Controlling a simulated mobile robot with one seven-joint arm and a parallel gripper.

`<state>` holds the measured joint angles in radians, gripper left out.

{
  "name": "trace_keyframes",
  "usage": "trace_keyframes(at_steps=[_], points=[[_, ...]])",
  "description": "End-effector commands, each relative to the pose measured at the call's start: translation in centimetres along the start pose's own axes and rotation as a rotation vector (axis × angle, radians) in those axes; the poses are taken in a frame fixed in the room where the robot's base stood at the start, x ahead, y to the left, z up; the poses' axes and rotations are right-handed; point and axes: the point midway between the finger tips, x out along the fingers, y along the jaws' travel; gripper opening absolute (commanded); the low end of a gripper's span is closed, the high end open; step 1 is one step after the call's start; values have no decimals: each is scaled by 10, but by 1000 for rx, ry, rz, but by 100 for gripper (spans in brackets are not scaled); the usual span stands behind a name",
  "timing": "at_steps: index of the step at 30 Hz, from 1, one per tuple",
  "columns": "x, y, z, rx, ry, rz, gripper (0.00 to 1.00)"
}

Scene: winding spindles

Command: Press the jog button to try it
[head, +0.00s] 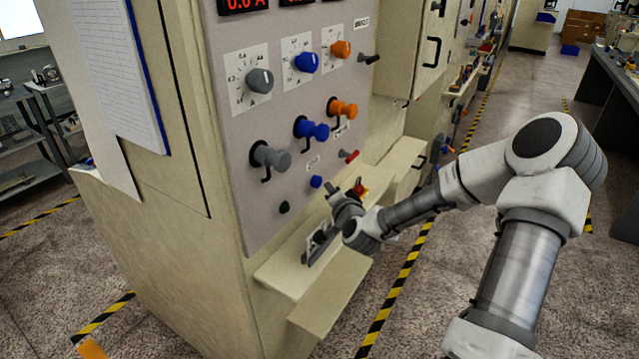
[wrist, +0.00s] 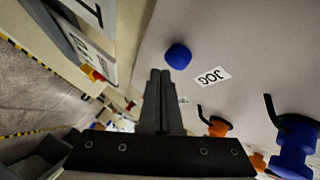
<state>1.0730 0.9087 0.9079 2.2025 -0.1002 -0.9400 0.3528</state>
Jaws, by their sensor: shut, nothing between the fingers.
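The jog button is a small blue knob (head: 316,182) low on the grey control panel, under a small white label. In the wrist view the blue button (wrist: 178,56) sits beside the label reading JOG (wrist: 212,77), shown upside down. My gripper (head: 334,193) is in front of the panel, just right of the button. In the wrist view my gripper's fingers (wrist: 160,74) are together and empty. The depth left between tips and panel is hard to judge.
Grey, blue and orange handles (head: 339,108) stick out above the button, with matching dials over them. A dark green button (head: 284,207) is lower left and a red switch (head: 348,156) upper right. A cream ledge (head: 285,276) juts out below.

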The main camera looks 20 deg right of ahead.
Motion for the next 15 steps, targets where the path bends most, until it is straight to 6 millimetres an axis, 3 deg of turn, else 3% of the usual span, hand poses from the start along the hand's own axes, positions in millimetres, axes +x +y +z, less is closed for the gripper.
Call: trace_keyframes(at_steps=[15], points=[[6,-4,5,-2,0,0,0]])
